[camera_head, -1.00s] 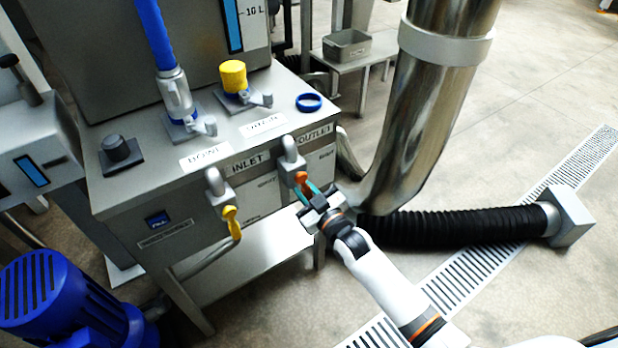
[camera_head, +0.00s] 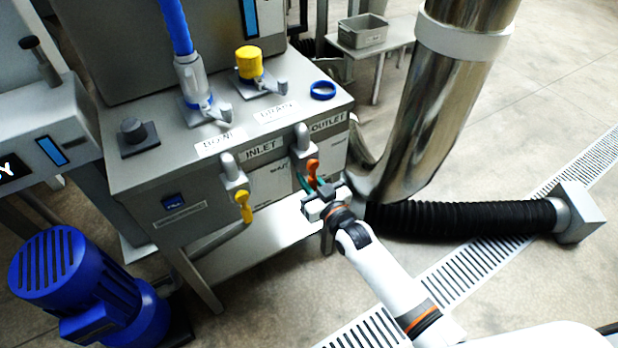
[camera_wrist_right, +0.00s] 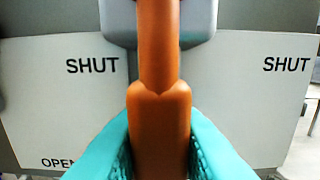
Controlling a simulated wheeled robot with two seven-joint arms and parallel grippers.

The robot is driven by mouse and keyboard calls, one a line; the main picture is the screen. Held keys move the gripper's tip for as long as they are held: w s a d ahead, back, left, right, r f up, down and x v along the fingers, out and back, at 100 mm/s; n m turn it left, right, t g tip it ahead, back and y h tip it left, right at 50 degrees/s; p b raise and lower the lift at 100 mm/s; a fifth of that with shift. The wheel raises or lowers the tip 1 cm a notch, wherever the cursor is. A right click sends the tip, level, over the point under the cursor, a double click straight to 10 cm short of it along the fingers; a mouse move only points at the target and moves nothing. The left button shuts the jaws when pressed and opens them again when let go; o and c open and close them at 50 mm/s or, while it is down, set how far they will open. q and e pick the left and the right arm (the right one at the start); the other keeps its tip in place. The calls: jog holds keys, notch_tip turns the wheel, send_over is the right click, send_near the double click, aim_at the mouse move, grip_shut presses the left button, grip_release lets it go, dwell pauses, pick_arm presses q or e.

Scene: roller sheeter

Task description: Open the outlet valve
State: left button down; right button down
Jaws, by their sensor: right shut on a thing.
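The outlet valve has an orange lever (camera_head: 312,170) on a grey body (camera_head: 303,138), on the front of the grey cabinet under the OUTLET label (camera_head: 328,122). My right gripper (camera_head: 315,186) is at the lever's lower part. In the right wrist view the orange lever (camera_wrist_right: 159,110) points straight down between the teal fingers (camera_wrist_right: 160,155), which are shut on it. SHUT labels (camera_wrist_right: 92,66) show on white plates on both sides, and an OPEN label (camera_wrist_right: 58,162) is partly hidden at lower left. My left gripper is not in view.
The inlet valve with a yellow lever (camera_head: 244,205) is left of the outlet. A large steel pipe (camera_head: 410,120) stands close on the right, with a black ribbed hose (camera_head: 460,217) below it. A blue motor (camera_head: 75,280) stands at lower left.

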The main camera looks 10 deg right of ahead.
jog(key=c, duration=1.3)
grip_release()
jog(key=shift+o, duration=0.2)
jog(key=shift+s, duration=0.15)
jog(key=shift+s+d+f, duration=0.1)
jog(key=shift+s, duration=0.2)
pick_arm(q)
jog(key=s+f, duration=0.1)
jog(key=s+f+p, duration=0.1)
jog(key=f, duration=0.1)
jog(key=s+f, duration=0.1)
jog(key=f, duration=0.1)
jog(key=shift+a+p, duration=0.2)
jog(key=shift+p, duration=0.2)
pick_arm(e)
jog(key=v, duration=1.1)
